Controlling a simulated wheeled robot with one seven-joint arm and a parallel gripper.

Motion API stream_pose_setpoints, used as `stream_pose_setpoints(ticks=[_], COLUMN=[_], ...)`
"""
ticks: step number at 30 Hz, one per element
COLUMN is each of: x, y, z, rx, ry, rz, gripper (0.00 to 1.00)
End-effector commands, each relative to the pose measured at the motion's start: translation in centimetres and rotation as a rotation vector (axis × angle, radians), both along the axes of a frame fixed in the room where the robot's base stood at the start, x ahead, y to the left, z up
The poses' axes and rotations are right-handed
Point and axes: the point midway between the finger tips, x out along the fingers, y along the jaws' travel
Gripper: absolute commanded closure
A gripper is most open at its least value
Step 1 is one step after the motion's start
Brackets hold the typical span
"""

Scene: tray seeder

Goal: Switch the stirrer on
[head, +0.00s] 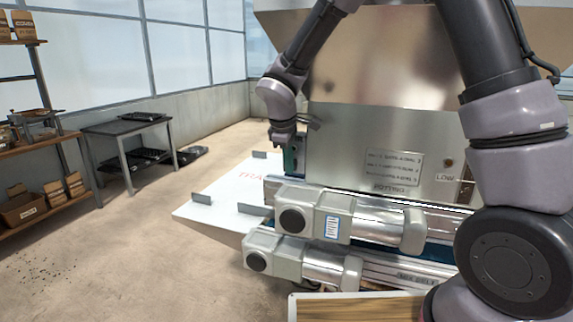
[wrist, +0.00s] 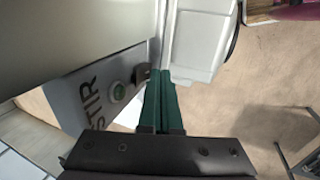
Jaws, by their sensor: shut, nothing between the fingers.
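In the wrist view a grey panel lettered STIR (wrist: 85,108) sits on the machine's side. The button is left of the fingers. In the head view my gripper (head: 291,160) is at the left end of the steel machine (head: 375,125); the STIR panel is hidden there.
Two motor housings (head: 335,218) (head: 285,258) jut from the machine's front below my arm. A white tray shelf (head: 205,210) with upright tabs extends left. A dark table (head: 125,128) and a shelf rack (head: 45,205) stand at the left. The floor between is mostly clear.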

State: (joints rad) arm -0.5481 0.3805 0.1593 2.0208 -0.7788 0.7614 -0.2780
Motion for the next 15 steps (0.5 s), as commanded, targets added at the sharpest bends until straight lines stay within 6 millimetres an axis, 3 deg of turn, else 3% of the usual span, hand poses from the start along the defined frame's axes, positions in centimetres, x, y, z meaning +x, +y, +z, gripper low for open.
stream_pose_setpoints(ticks=[15], x=[0.63], y=[-0.23], z=[-0.28], rx=[-0.001], ry=[-0.001], rz=[0.001], gripper=[1.00])
